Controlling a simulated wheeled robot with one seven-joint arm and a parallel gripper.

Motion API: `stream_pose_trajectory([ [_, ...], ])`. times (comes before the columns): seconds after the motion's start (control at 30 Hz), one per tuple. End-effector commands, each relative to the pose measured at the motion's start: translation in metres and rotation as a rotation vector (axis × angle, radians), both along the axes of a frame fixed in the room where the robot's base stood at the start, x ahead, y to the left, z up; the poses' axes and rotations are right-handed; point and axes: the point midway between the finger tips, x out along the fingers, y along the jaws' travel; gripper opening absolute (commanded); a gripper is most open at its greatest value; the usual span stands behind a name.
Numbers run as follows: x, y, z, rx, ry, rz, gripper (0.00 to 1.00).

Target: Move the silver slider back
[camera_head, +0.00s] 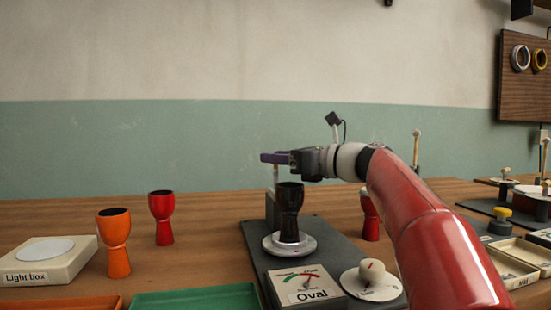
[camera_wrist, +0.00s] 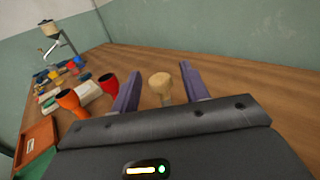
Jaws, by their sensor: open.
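A dark device (camera_head: 330,250) with a gauge labelled "Oval" stands on the table. A black goblet drum (camera_head: 290,215) stands upright on its round silver plate (camera_head: 270,246). Behind the drum is a grey upright block with a thin pale post (camera_head: 276,178), mostly hidden; I cannot tell for sure that this is the silver slider. My gripper (camera_head: 268,158) is at the top of this post, above and behind the drum. In the wrist view a cream-coloured knob (camera_wrist: 160,83) shows between the two open purple fingers. Contact with the fingers cannot be made out.
An orange goblet (camera_head: 115,245) and a red goblet (camera_head: 162,218) stand left, near the light box (camera_head: 45,262). Another red goblet (camera_head: 370,222) is partly behind my arm. A green tray (camera_head: 195,298) lies in front. A pale dial (camera_head: 371,281) sits on the device's right.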

Motion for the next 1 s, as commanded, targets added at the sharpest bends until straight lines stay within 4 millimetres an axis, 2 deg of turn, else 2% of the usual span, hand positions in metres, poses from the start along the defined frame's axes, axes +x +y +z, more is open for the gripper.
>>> stream_pose_trajectory([
  [0.13,0.0046,0.0083,-0.0001,0.000,0.000,0.000,0.45],
  [0.4,0.0051,0.0092,-0.0001,0.000,0.000,0.000,0.44],
  [0.73,0.0048,0.0090,-0.0001,0.000,0.000,0.000,0.01],
  [1.0,0.0097,0.0104,0.0029,0.000,0.001,0.000,0.00],
])
